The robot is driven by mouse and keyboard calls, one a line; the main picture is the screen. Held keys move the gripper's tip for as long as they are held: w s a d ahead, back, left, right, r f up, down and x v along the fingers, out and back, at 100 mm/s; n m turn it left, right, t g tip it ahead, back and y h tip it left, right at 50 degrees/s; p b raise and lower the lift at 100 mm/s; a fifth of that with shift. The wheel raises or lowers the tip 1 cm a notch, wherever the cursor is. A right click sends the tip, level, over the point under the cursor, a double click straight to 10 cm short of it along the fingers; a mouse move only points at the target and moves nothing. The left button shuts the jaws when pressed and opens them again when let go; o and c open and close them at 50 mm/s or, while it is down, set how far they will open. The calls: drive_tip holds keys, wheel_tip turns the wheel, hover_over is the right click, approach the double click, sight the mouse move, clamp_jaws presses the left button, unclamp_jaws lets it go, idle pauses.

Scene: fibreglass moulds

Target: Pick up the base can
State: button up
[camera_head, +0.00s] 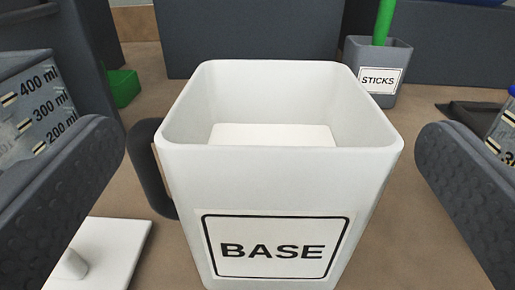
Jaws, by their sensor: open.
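The base can (275,195) is a white, square, open-topped container with a black-framed "BASE" label on its front. It stands upright in the middle of the head camera view, with a dark handle (150,165) on its left side. I see its inner walls and a pale bottom or contents inside. My gripper (268,175) is open, with one dark textured finger at the left and the other at the right. The can is between the fingers in the picture, with a visible gap on both sides. Its lower end is cut off by the frame.
A grey box labelled "STICKS" (378,75) holding a green stick stands behind right. A white lid-like plate with a knob (105,250) lies front left. Dark blocks (245,40) stand behind.

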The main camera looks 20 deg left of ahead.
sight(273, 66)
drive_tip(key=shift+b+x, duration=0.75)
drive_tip(key=shift+x, duration=2.05)
drive_tip(key=shift+d, duration=0.1)
drive_tip(key=c, duration=2.1)
